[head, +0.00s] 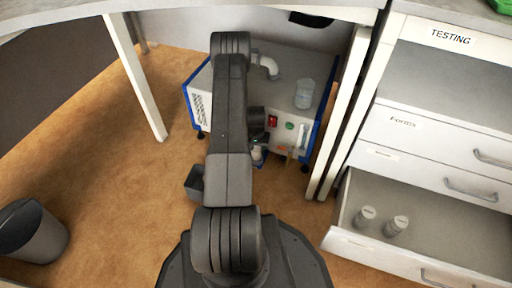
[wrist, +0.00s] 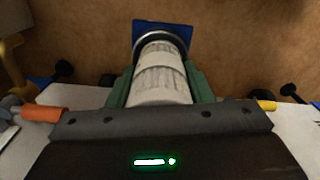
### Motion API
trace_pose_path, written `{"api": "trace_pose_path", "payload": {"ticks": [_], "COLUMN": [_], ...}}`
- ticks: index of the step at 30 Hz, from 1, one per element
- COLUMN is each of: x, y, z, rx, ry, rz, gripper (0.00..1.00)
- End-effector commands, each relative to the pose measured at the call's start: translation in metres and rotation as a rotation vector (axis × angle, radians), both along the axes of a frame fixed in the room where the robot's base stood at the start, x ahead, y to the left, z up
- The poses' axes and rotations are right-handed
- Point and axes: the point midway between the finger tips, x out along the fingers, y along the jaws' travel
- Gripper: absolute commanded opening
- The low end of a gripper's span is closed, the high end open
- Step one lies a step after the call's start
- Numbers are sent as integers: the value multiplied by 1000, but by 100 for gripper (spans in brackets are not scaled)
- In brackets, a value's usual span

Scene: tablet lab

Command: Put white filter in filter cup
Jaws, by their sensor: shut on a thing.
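In the wrist view, the white filter (wrist: 160,75) is a pale, streaked cylinder between the two green fingers of my gripper (wrist: 161,88). My gripper is shut on it. A dark ring and a blue square piece (wrist: 162,27) show at the filter's far end. I cannot tell whether that piece is the filter cup, or whether the filter is inside it or only in line with it. In the head view, my arm hides most of the gripper, and a small white part (head: 257,153) shows low at the front of the machine.
A white machine (head: 228,98) with blue edges stands under the desk, with a clear beaker (head: 305,94) on top. A desk leg (head: 136,76) is at left and a bin (head: 32,232) at lower left. An open drawer (head: 437,236) with two small bottles juts out at right.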

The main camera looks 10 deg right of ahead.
Motion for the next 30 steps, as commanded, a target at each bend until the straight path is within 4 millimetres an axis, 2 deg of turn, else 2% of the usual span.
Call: {"api": "trace_pose_path", "payload": {"ticks": [30], "x": [0], "y": [0], "z": [-16], "rx": [0], "ry": [0], "rz": [0], "gripper": [18]}}
